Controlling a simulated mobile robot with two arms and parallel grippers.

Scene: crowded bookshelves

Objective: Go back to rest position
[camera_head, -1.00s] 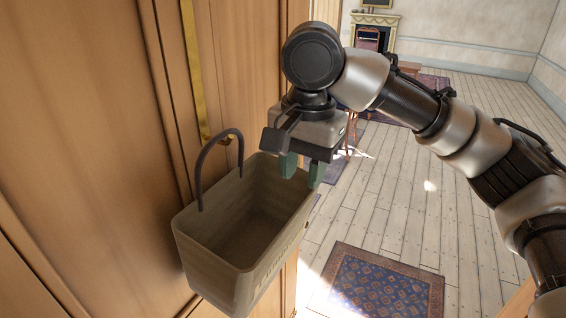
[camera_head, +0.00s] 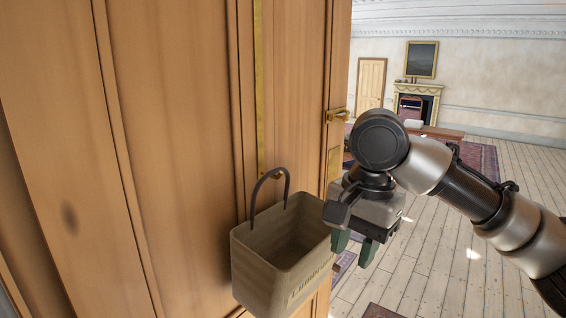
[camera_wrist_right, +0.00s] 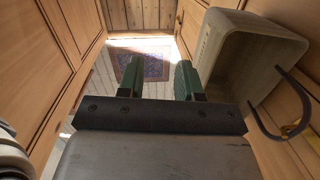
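My right gripper (camera_head: 354,247) hangs at the right of the basket, fingers pointing down. Its green fingers are apart with nothing between them, and they also show apart in the right wrist view (camera_wrist_right: 158,80). A grey-beige basket (camera_head: 270,262) with a dark arched handle hangs against the wooden door at a brass fitting. In the right wrist view the basket (camera_wrist_right: 240,60) is to the right of the fingers and clear of them. The basket looks empty in the head view. My left gripper is not in view.
Open plank floor (camera_head: 440,270) lies to the right. A fireplace (camera_head: 418,100) and a table (camera_head: 436,132) stand far back. A patterned rug (camera_wrist_right: 144,66) lies on the floor below.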

